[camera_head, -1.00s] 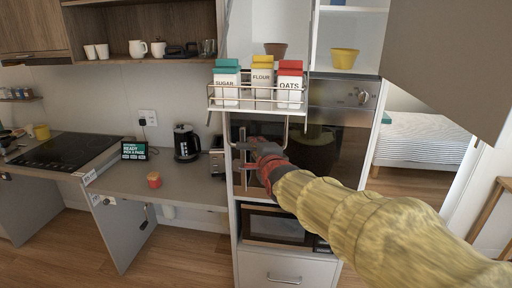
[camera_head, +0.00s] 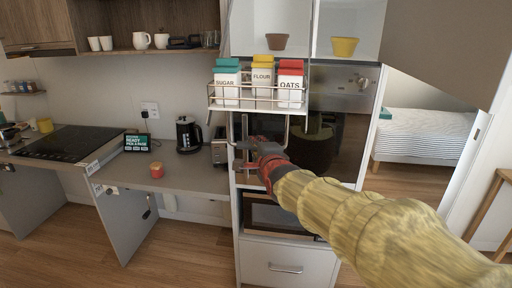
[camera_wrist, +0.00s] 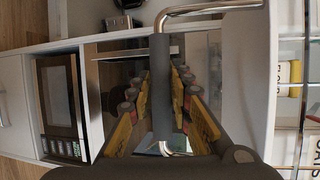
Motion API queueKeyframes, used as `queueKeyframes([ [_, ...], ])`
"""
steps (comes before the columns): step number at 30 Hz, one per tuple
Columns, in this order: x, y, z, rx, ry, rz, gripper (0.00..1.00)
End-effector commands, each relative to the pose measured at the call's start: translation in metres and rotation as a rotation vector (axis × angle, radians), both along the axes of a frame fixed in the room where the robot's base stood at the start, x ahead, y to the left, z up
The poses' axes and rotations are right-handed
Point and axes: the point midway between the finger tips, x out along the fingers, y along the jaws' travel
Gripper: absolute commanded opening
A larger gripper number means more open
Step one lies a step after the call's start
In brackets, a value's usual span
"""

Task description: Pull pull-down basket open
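The pull-down basket (camera_head: 230,101) is a wire rack in front of the tall cabinet, holding white canisters marked sugar (camera_head: 227,84), flour (camera_head: 262,80) and oats (camera_head: 290,88). Its U-shaped metal handle hangs below it, with a dark grey grip (camera_wrist: 162,80) upright in the middle of the wrist view. My gripper (camera_head: 250,155) is at the bottom of the handle. In the wrist view its yellow and red fingers (camera_wrist: 162,100) lie on both sides of the grip, closed around it. The exact contact is partly hidden.
A dark oven (camera_head: 340,130) stands behind my gripper, with a microwave (camera_head: 275,222) and drawer (camera_head: 285,277) below. A grey panel (camera_head: 440,50) hangs at upper right. Open floor lies at lower left.

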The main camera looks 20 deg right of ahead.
Motion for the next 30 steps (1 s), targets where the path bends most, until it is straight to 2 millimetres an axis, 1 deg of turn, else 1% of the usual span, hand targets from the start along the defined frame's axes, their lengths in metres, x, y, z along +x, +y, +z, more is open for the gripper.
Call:
queueKeyframes([
  [1,0.000,0.000,0.000,0.000,-0.001,0.000,0.25],
  [7,0.000,0.000,0.001,0.001,-0.002,0.000,0.36],
  [14,0.000,0.000,0.002,0.000,-0.003,0.000,0.36],
  [18,-0.004,0.001,0.003,0.000,-0.005,-0.001,0.36],
  [20,-0.009,0.002,0.005,0.000,-0.006,-0.001,0.36],
  [23,-0.022,0.004,0.007,0.000,-0.006,-0.001,0.36],
  [30,-0.063,0.013,0.015,-0.001,-0.006,0.001,0.36],
])
